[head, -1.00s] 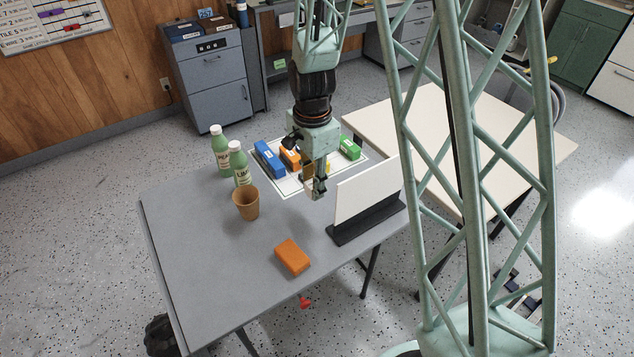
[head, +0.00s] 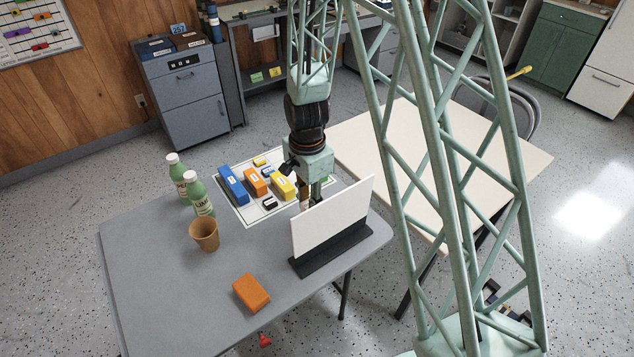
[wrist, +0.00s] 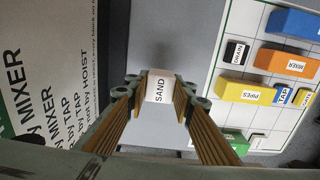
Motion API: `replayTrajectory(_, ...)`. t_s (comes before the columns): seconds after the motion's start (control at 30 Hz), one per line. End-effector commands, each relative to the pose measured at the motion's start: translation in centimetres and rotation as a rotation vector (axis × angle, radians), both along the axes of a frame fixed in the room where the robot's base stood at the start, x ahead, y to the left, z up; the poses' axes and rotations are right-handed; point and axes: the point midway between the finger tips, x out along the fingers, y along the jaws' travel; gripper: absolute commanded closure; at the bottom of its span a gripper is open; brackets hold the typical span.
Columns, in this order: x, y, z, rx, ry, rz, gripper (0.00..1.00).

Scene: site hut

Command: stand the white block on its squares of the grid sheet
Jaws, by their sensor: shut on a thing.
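The white block (wrist: 160,88), lettered SAND, is between the fingertips of my gripper (wrist: 160,95) in the wrist view. My gripper is shut on it. In the head view my gripper (head: 305,199) is low at the sheet's right side, its tips partly hidden behind the upright white board. The grid sheet (head: 244,213) lies on the grey table; in the wrist view the sheet (wrist: 234,58) is right of the held block, with grey table beneath the block. Blue (head: 232,185), orange (head: 255,181), yellow (head: 283,187) and black (head: 270,203) blocks stand on the sheet.
The white board (head: 332,217) stands close to my gripper; its printed face (wrist: 45,75) fills the wrist view's left. Green bottles (head: 200,198), a brown cup (head: 204,234) and an orange block (head: 251,292) stand on the table. The table's front left is clear.

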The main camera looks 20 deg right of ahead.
Motion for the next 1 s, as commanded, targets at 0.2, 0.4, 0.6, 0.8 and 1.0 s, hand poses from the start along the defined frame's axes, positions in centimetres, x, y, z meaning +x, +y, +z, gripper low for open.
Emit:
replayTrajectory(0.2, 0.0, 0.2, -0.4, 0.0, 0.001, 0.005, 0.89)
replayTrajectory(0.4, 0.0, 0.2, -0.4, 0.0, 0.001, 0.005, 0.89)
replayTrajectory(0.6, 0.1, 0.2, -0.4, 0.0, 0.0, 0.005, 0.89)
replayTrajectory(0.8, 1.4, 0.0, -0.6, 0.001, -0.002, 0.004, 0.89)
replayTrajectory(1.0, 4.1, -0.4, -0.9, 0.0, -0.002, 0.003, 0.89)
